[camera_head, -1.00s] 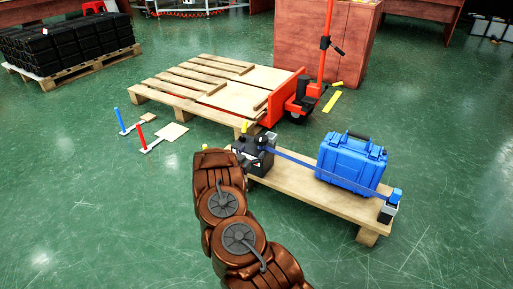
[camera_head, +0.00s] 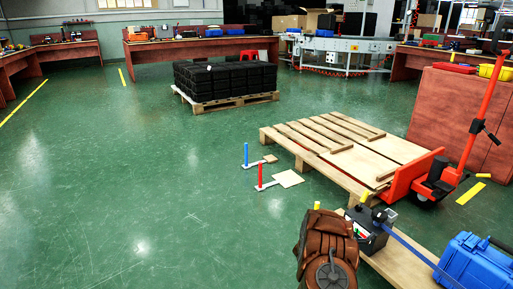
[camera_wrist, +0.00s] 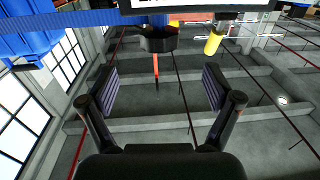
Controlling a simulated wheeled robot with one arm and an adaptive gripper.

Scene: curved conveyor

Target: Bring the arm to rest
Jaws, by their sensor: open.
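My gripper (camera_wrist: 160,92) is open in the wrist view, with its two dark ribbed pads wide apart and nothing between them. In the head view only my brown arm shows, at the bottom right of centre; the gripper cannot be made out there. The arm stands by the near-left end of a low wooden bench (camera_head: 394,263). A black device (camera_head: 366,234) on that bench is partly hidden behind the arm. A blue case (camera_head: 478,264) sits further right on the bench, cut by the frame edge; a blue shape fills the top left of the wrist view.
A wooden pallet (camera_head: 318,158) with a red pallet jack (camera_head: 416,178) stands beyond the bench. A blue post (camera_head: 246,155) and a red post (camera_head: 260,176) stand on the floor. Black crates (camera_head: 226,84) fill another pallet (camera_head: 223,105) behind. The green floor (camera_head: 130,190) at left is clear.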

